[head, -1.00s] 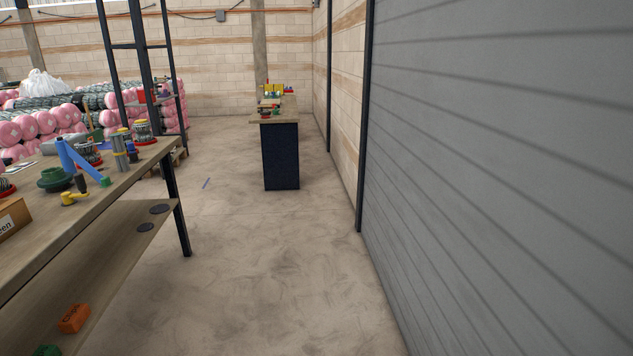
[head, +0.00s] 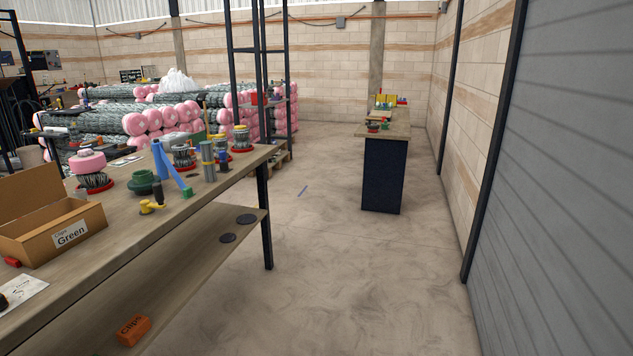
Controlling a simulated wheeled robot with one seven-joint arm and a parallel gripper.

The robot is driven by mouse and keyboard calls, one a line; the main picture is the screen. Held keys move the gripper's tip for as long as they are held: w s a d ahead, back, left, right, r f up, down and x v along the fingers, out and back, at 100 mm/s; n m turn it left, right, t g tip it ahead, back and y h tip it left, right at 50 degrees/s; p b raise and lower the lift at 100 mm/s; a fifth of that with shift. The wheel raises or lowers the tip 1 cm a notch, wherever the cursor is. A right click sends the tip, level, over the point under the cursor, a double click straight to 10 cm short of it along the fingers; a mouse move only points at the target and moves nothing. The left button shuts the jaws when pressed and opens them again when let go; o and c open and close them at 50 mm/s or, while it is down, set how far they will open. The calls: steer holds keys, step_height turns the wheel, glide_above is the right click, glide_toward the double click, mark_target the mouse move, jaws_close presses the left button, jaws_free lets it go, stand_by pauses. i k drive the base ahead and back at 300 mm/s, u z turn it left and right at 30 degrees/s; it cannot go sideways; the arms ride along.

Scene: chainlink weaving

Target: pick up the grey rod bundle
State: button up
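What looks like the grey rod bundle (head: 208,161) stands upright on the wooden workbench (head: 130,236), toward its far end, with a yellowish band around it. My gripper is not in view.
A cardboard box marked Green (head: 72,234) sits on the near bench top. An orange clips box (head: 134,330) lies on the lower shelf.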

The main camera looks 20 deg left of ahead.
mark_target(208, 161)
steer(key=u, duration=0.3)
steer(key=i, duration=1.1)
steer(key=u, duration=0.9)
steer(key=i, duration=1.25)
steer(key=u, duration=0.6)
steer(key=i, duration=0.8)
steer(key=u, duration=0.05)
